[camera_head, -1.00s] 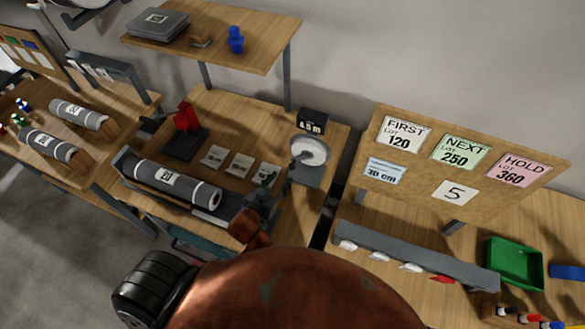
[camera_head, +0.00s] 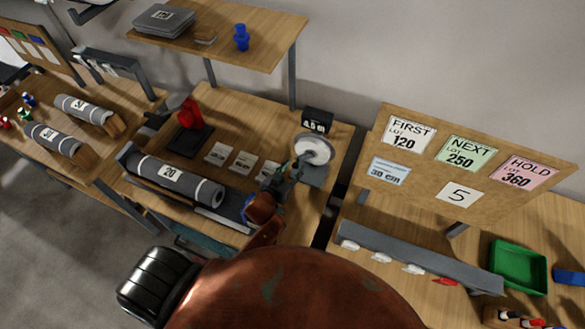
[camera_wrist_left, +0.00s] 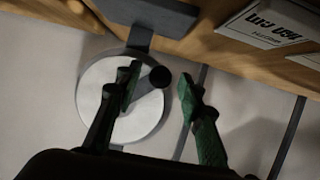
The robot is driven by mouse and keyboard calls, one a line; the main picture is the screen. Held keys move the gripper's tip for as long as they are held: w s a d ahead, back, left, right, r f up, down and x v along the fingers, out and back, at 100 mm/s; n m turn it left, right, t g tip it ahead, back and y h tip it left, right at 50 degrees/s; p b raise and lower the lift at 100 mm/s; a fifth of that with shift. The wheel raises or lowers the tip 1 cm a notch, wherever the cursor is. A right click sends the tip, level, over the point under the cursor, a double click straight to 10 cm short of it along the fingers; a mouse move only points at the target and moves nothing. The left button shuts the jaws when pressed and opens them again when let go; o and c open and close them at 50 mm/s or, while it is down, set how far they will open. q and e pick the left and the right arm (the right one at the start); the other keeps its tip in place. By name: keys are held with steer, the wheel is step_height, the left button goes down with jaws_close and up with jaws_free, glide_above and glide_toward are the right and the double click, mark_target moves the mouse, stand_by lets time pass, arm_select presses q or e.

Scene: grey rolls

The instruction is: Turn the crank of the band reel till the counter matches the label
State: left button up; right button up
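The band reel shows as a white disc (camera_head: 314,150) on a grey base at the right end of the middle bench. Its counter (camera_head: 316,121) is a black box behind the disc; its digits are too small to read. The label (camera_head: 388,172) on the board reads 30 cm. My left gripper (camera_head: 292,170) is at the disc's near-left edge. In the left wrist view its green fingers (camera_wrist_left: 158,88) are apart. The crank's black knob (camera_wrist_left: 160,77) shows between them over the disc (camera_wrist_left: 105,110); contact cannot be told. My right gripper is not in view.
A grey roll (camera_head: 170,173) marked 20 lies in a tray left of my gripper. Several white cards (camera_head: 243,163) and a red device (camera_head: 190,115) are behind it. The notice board (camera_head: 420,190) and a green tray (camera_head: 518,265) stand right.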

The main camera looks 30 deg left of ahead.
arm_select(q)
jaws_close()
steer(key=shift+a, duration=0.1)
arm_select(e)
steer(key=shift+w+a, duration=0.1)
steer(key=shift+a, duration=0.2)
